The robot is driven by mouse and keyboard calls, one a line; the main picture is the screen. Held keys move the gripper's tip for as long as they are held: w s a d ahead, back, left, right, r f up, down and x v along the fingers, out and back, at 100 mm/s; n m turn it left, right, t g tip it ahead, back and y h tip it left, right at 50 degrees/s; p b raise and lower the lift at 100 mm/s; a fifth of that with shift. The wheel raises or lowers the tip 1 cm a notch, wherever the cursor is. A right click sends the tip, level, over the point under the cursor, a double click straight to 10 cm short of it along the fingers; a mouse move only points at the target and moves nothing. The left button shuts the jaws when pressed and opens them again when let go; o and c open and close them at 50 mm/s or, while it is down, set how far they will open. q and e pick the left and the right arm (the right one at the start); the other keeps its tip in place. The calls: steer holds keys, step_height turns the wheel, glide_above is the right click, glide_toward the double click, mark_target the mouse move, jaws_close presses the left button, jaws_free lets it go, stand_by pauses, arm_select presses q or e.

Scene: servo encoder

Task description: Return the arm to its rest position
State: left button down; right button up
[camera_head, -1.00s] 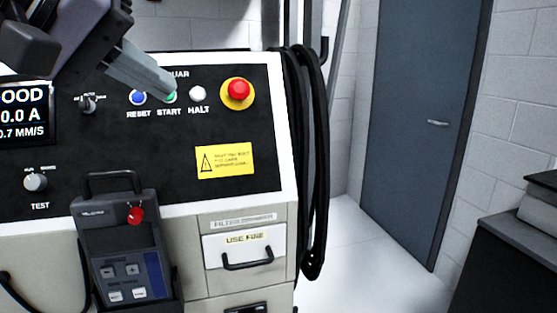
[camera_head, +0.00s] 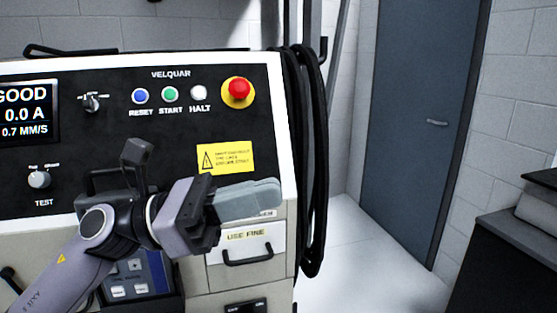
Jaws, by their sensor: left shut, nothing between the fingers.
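My left arm comes in from the lower left. Its left gripper (camera_head: 262,198) is shut and empty, its grey fingers together and pointing right. It is in front of the machine's cabinet (camera_head: 190,287), below the yellow warning label (camera_head: 226,159), and hides part of the front and of the drawer label. My right gripper is not in view.
A handheld pendant (camera_head: 155,272) hangs on the cabinet front, partly hidden behind my arm. A drawer handle (camera_head: 247,257) is just below the gripper. Black cables (camera_head: 313,170) hang at the cabinet's right side. Floor (camera_head: 370,250) is free before the blue door (camera_head: 420,120).

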arm_select(q)
steer(key=w+a+f+m+t+y, duration=0.2)
steer(key=a+f+m+t+y, duration=0.2)
steer(key=f+m+t, duration=0.55)
steer(key=w+a+f+m+t+y, duration=0.2)
steer(key=a+f+m+t+y, duration=0.3)
steer(key=m, duration=0.9)
steer(key=w+a+f+m+t+y, duration=0.1)
steer(key=a+f+m+t+y, duration=0.2)
steer(key=f+m, duration=0.7)
steer(key=s+a+f+n+g+y, duration=0.3)
steer(key=s+f+n, duration=0.4)
steer(key=f, duration=0.5)
steer(key=s+a+f+n+g+y, duration=0.2)
steer(key=s+f+n+g+y, duration=0.2)
steer(key=s+f+n, duration=0.3)
steer(key=s+f, duration=0.3)
steer(key=f, duration=0.3)
steer(key=shift+s+a+f, duration=0.15)
steer(key=shift+s+a, duration=0.1)
steer(key=shift+a, duration=0.15)
